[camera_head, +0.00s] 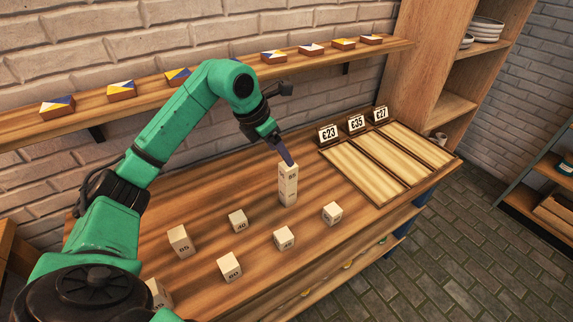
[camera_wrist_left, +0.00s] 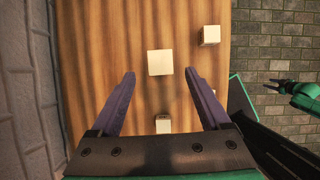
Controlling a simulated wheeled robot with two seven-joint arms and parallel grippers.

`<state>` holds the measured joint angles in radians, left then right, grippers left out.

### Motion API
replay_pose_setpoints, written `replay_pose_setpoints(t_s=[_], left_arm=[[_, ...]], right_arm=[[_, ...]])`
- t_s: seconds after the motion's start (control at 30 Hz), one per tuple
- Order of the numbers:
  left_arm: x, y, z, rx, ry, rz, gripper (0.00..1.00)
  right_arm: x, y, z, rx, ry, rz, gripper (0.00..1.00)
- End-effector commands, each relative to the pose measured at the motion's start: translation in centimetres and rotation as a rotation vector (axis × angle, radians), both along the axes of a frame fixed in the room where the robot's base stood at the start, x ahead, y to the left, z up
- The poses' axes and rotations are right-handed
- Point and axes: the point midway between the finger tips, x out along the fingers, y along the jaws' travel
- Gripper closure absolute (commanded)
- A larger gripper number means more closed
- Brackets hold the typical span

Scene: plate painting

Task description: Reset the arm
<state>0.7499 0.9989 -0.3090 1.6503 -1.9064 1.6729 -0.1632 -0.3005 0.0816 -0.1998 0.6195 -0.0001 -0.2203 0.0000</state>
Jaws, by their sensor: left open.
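My left gripper (camera_head: 289,162) is open, its purple fingers pointing down at the top of a short stack of pale numbered blocks (camera_head: 288,186) on the wooden table. In the left wrist view its two fingers (camera_wrist_left: 160,74) are spread wide with nothing held between them. A pale block top (camera_wrist_left: 160,62) lies just beyond the fingertips there. Whether the fingers touch the stack I cannot tell. My right gripper (camera_wrist_left: 275,87) shows small at the right of the left wrist view, too small to tell its state.
Several loose blocks, such as one (camera_head: 229,266) and another (camera_head: 332,212), stand on the table (camera_head: 200,200). Behind the stack, price signs (camera_head: 356,123) stand at a divided tray (camera_head: 322,149). A wall shelf (camera_head: 225,62) holds small painted boxes (camera_head: 122,91).

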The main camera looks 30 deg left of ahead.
Motion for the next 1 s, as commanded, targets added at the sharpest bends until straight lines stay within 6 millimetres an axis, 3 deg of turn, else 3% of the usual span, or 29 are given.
replay_pose_setpoints(t_s=[0.1, 0.23, 0.77, 0.87, 1.0], left_arm=[[-1.0, 0.5, 2.5, 0.0, -0.003, 0.001, 0.2], [-1.6, 0.8, 4.0, 0.0, 0.0, 0.0, 0.2], [-1.7, 0.9, 4.4, 0.0, 0.001, 0.0, 0.2], [-1.7, 0.9, 5.8, 0.0, 0.001, 0.0, 0.2], [-1.7, 0.9, 9.1, 0.0, 0.001, 0.0, 0.2]], right_arm=[[0.0, 0.0, -0.4, 0.0, 0.0, 0.0, 0.5], [0.0, 0.0, -0.4, 0.0, 0.0, 0.0, 0.5], [0.0, 0.1, -0.3, 0.002, -0.001, -0.001, 0.5], [0.0, 0.2, 1.0, 0.003, 0.0, -0.001, 0.5], [0.0, 0.3, 4.4, 0.003, -0.001, -0.001, 0.5]])
